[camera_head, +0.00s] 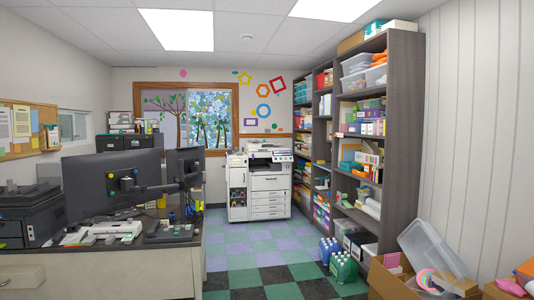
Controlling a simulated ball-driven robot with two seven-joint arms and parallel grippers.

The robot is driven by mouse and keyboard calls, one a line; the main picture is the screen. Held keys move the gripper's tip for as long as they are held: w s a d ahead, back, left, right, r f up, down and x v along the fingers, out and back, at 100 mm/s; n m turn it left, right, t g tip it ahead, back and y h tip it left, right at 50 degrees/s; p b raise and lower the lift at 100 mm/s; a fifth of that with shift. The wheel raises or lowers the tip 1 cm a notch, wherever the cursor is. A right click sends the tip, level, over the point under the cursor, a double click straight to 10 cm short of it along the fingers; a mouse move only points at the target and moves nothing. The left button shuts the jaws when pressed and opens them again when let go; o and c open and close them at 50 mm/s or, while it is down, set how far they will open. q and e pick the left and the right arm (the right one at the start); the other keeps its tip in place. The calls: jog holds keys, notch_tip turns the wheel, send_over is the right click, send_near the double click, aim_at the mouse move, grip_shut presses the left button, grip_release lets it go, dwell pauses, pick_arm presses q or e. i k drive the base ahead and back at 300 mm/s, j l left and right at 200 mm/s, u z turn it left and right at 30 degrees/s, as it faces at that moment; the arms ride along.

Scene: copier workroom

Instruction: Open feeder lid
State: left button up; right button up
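A white copier (269,182) stands on the floor against the far wall, below and right of the window. Its feeder lid (266,146) is the top part and looks lowered, but it is too small and far away to tell for sure. Paper drawers show down its front. The copier is several steps away across the room. Neither of my grippers shows in this view.
A desk (100,275) with monitors (112,185) fills the left front. Tall shelves (405,140) line the right. Green bottles (343,267) and open cardboard boxes (392,279) stand at the lower right. The checkered floor (250,245) between is clear up to the copier.

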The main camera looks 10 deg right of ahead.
aim_at(264, 146)
jog(key=i+z, duration=0.25)
jog(key=z, duration=0.15)
jog(key=i, duration=9.75)
jog(key=l, duration=0.2)
